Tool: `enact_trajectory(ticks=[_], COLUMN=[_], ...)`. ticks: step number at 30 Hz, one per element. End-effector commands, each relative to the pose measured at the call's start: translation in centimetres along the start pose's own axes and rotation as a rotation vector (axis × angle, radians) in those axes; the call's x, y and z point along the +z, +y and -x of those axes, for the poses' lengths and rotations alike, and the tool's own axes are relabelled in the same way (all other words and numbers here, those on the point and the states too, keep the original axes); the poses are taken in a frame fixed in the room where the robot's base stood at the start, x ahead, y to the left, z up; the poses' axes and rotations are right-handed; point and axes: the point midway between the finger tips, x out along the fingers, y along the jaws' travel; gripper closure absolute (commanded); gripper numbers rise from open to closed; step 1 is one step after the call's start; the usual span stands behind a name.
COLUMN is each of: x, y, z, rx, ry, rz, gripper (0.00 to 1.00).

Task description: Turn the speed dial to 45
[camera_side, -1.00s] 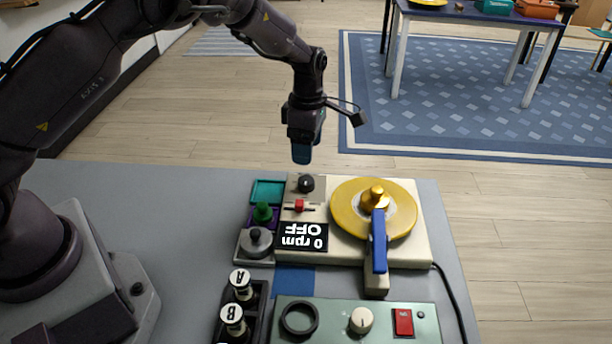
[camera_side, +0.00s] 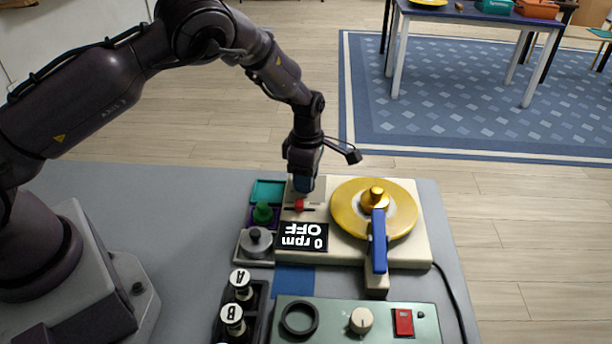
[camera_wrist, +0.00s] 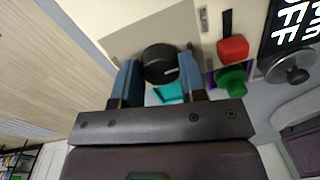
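The cream spin machine (camera_side: 345,257) carries a black dial, a red slider switch (camera_side: 299,204) and a display (camera_side: 302,236) reading "0 rpm OFF", upside down in the side view. My gripper (camera_side: 303,184) is over the dial and hides it there. In the wrist view the dark round dial (camera_wrist: 160,62) lies between the two blue fingertips of my gripper (camera_wrist: 159,72). The fingers are apart, one on each side of the dial, with a gap showing at the left finger. Contact at the right finger cannot be told. The red switch also shows (camera_wrist: 233,48).
A yellow disc (camera_side: 345,220) and a blue-handled arm (camera_side: 379,245) sit right of the display. Trays with a green knob (camera_side: 263,212) and a grey weight (camera_side: 255,241) stand left. A green box (camera_side: 340,318) and bottles (camera_side: 233,317) are in front.

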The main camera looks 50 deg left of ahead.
Motion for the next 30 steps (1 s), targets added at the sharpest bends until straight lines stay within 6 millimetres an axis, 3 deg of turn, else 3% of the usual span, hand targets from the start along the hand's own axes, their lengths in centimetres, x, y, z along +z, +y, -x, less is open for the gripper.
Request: enact_trajectory(ticks=[14, 30], x=[0.01, 0.09], y=[0.04, 0.02], z=[0.06, 0.06], rx=[0.001, 0.000], ry=[0.005, 0.033], rz=[-0.072, -0.526], gripper=[0.85, 0.85])
